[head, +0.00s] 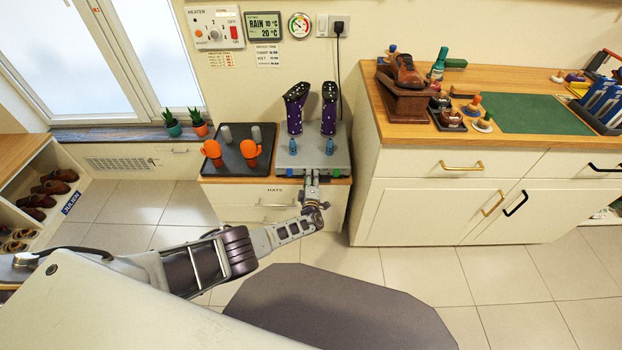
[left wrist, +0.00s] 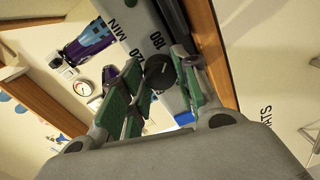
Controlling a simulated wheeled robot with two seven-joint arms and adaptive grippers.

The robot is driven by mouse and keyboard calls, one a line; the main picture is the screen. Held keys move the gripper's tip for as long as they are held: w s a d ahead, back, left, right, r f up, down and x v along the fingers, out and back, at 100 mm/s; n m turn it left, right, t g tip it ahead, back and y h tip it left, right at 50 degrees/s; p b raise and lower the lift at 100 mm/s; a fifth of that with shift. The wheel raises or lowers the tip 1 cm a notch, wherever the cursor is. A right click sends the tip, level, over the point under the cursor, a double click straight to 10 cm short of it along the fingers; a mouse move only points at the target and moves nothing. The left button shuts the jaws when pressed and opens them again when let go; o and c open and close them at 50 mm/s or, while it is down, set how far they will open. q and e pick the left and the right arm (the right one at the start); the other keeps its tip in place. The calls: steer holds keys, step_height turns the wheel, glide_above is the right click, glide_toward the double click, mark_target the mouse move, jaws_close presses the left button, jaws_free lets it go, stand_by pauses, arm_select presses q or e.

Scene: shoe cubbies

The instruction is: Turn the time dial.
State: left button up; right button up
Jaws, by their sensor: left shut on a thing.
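The time dial (left wrist: 159,71) is a dark round knob on the grey front panel (left wrist: 150,28) of a boot dryer, with the marks MIN, 120 and 180 beside it in the left wrist view. My left gripper (left wrist: 155,85) is shut on the dial, its green-padded fingers on either side. In the head view my left gripper (head: 311,183) reaches the front edge of the grey dryer (head: 341,157), and the arm hides the dial. My right gripper is in neither view.
Two purple boots (head: 328,108) stand upside down on the dryer. A dark tray (head: 222,160) with orange items is to its left. A heater panel (head: 214,27) is on the wall above. A wooden counter (head: 390,118) stands to the right.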

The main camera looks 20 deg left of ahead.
arm_select(q)
steer(key=shift+s+a+f, duration=0.1)
steer(key=o, duration=1)
steer(key=shift+o, duration=0.2)
steer(key=shift+s, duration=0.2)
steer(key=v, duration=1.1)
steer(key=shift+s, duration=0.2)
stand_by(0.4)
stand_by(0.6)
